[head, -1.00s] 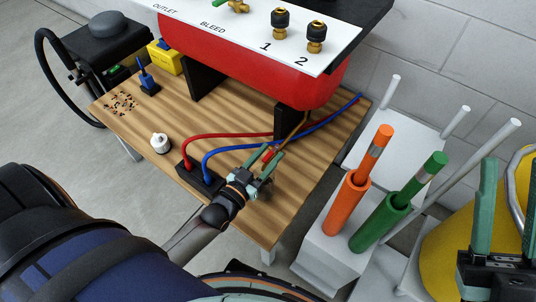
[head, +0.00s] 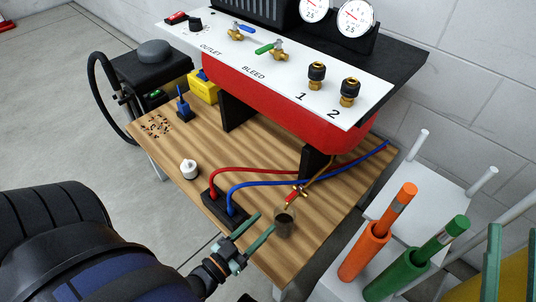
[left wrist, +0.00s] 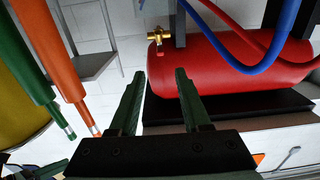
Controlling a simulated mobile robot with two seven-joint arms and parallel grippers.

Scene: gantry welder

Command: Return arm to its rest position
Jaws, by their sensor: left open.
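My left gripper (head: 263,224) is open and empty over the front edge of the wooden table (head: 330,215). Its two green fingers also stand apart in the left wrist view (left wrist: 160,75), with nothing between them. A small brass drain valve with a red handle (head: 292,197) is just beyond the fingertips, apart from them. This valve also shows under the red tank in the left wrist view (left wrist: 158,37). A dark cup (head: 284,222) stands below the valve, close to the fingertips. My right gripper (head: 512,230) is partly in view at the lower right, its fingers apart.
The red tank (head: 290,105) and its white panel (head: 280,65) stand behind. Red (head: 260,170) and blue (head: 270,184) hoses cross the table. A white bottle (head: 189,169) is at the left. Orange (head: 362,250) and green (head: 410,270) holders stand at the right.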

